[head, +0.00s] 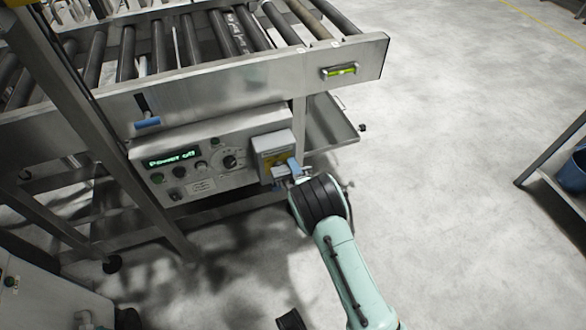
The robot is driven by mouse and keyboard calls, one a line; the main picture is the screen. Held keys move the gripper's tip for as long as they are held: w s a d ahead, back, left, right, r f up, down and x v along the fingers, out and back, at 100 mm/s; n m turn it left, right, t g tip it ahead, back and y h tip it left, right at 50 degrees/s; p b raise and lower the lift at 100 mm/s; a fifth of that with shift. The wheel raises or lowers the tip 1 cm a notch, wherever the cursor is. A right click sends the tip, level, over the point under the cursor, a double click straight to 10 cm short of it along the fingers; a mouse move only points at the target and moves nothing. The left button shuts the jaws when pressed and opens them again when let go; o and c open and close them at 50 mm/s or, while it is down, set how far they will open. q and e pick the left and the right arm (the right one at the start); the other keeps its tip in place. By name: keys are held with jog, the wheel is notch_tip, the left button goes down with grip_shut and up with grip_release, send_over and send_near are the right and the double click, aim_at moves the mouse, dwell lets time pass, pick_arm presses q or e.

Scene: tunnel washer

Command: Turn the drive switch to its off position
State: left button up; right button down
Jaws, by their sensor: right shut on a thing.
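The control panel (205,160) is under the roller conveyor, with a green lit display (172,158) that reads "Power off". A grey switch box with a yellow plate (269,147) is on the panel's right end; I take it as the drive switch. My right gripper (283,173) is at the lower front of this box, shut on its handle. The jaws and the arm's wrist hide most of the handle, so its exact angle cannot be told.
A black rotary knob (230,161) and several small buttons sit left of the box. A blue handle (147,123) is above the panel. The conveyor frame (240,78) overhangs it. Grey floor (450,170) is open to the right, up to a rack with a dark blue bin (573,170).

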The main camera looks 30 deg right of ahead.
pick_arm(q)
jog(key=shift+s, duration=0.1)
pick_arm(e)
jog(key=shift+n, duration=0.3)
jog(key=c, duration=0.9)
grip_release()
pick_arm(q)
jog(key=shift+r, duration=0.1)
pick_arm(e)
jog(key=shift+s, duration=0.1)
pick_arm(q)
jog(key=shift+s+d+r+g+p, duration=0.25)
jog(key=shift+s+r+p, duration=0.15)
jog(key=shift+s, duration=0.15)
jog(key=shift+s+d+r+g+p, duration=0.15)
jog(key=shift+s+d+r+p, duration=0.15)
jog(key=shift+s+r, duration=0.15)
pick_arm(e)
jog(key=v, duration=1.3)
jog(key=shift+s+a+r, duration=0.1)
jog(key=shift+r, duration=0.05)
